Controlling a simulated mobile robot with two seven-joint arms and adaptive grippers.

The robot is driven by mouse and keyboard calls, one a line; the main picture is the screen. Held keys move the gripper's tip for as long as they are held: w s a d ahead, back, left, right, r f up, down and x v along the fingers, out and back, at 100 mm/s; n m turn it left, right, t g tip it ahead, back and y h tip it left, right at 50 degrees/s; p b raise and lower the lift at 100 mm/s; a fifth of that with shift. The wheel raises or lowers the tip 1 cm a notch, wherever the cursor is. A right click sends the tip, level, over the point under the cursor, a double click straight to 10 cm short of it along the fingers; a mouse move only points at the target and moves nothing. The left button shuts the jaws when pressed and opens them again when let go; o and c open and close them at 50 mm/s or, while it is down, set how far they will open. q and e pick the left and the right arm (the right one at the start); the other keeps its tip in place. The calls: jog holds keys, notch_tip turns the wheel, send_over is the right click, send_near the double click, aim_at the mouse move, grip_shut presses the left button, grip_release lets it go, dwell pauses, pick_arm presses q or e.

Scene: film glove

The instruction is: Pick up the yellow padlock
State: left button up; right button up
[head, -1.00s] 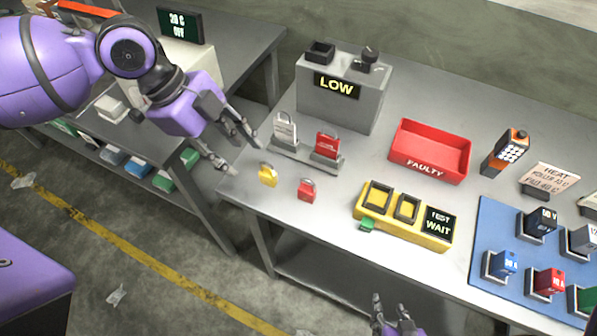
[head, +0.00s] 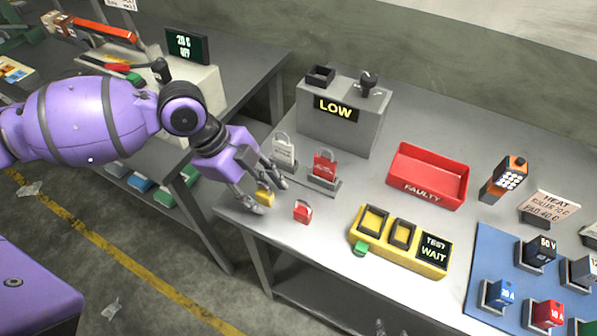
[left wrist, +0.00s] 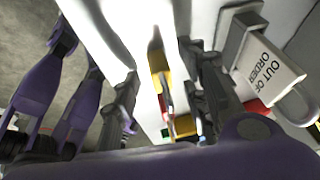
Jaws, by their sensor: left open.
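The yellow padlock (head: 265,197) stands near the left edge of the grey table. My left gripper (head: 273,199) is open around it, with one finger on its near side and the other on its far side. In the left wrist view the yellow padlock (left wrist: 159,64) shows between the two dark fingers (left wrist: 157,85), with its shackle toward the camera. I cannot tell whether either finger touches it. Only the tips of my right gripper (head: 390,330) show at the bottom edge of the head view.
A red padlock (head: 302,211) stands just right of the yellow one. A yellow test box (head: 385,250) and red faulty tray (head: 430,205) lie to the right.

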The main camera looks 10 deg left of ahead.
pick_arm(q)
grip_shut()
dwell(0.4)
